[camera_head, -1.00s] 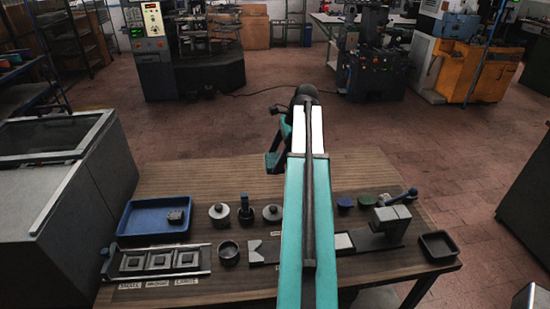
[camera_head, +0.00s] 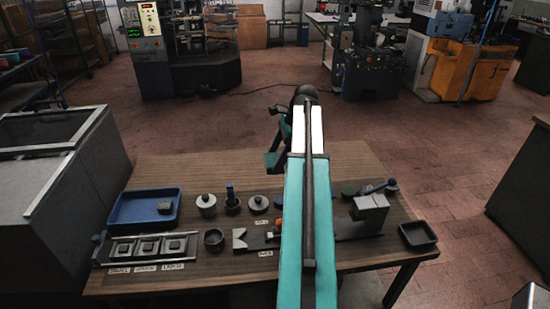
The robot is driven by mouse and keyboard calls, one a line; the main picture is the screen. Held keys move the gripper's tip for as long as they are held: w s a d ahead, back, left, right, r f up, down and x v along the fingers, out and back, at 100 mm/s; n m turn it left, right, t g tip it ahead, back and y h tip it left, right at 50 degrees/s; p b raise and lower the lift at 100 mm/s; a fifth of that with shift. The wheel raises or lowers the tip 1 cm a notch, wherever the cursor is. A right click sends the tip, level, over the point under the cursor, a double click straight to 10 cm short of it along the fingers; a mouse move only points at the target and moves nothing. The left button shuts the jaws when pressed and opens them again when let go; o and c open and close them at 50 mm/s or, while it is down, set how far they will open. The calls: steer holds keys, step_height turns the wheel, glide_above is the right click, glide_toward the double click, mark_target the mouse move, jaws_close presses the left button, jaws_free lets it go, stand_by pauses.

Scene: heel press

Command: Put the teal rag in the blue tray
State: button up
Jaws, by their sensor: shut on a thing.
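The blue tray (camera_head: 118,214) lies on the left part of the wooden table, and its rim is clear to see. A small dark blue-grey block sits inside it, toward the right. I cannot make out the teal rag anywhere. My raised teal and white arm fills the middle of the view and covers a strip of the table. A teal and dark part of my arm shows just left of it, above the far table edge. My gripper and whatever is in it are hidden behind the arm.
A labelled fixture (camera_head: 150,247) lies in front of the tray. A round cup (camera_head: 214,240) and several lidded or knobbed parts stand right of it. A long dark bar with a grey block (camera_head: 369,212) crosses behind my arm. A small black tray (camera_head: 418,235) is at right.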

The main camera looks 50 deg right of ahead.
steer(key=shift+a, duration=0.2)
steer(key=w+a+f+n+g+b, duration=0.1)
steer(key=w+a+f+n+b, duration=0.3)
steer(key=w+a, duration=0.7)
steer(key=w+a+f+n+g+b, duration=0.1)
steer(key=w+a+f+n+b, duration=0.1)
steer(key=a, duration=0.9)
steer(key=w+a+f+n+g+b, duration=0.1)
steer(key=a+f+n+b, duration=0.3)
steer(key=a, duration=0.8)
steer(key=w+a+f+n+g+b, duration=0.1)
steer(key=a+f, duration=0.4)
steer(key=a, duration=0.7)
steer(key=shift+w+a+f+n+g+y+b, duration=0.1)
steer(key=shift+w+n+g+y+b, duration=0.1)
steer(key=shift+w+n+b, duration=0.3)
steer(key=shift+w+a+f+n+g+y+b, duration=0.1)
steer(key=shift+w+n+g+b, duration=0.1)
steer(key=shift+w+n+b, duration=0.3)
steer(key=shift+s+a+n, duration=0.1)
steer(key=shift+s+n, duration=0.2)
steer(key=shift+s, duration=0.05)
steer(key=shift+s+d+r+n+g, duration=0.15)
steer(key=shift+s+n+g, duration=0.1)
steer(key=shift+n, duration=0.25)
steer(key=shift+s+d+f+n+g, duration=0.1)
steer(key=shift+s+n+g, duration=0.15)
steer(key=shift+n, duration=0.25)
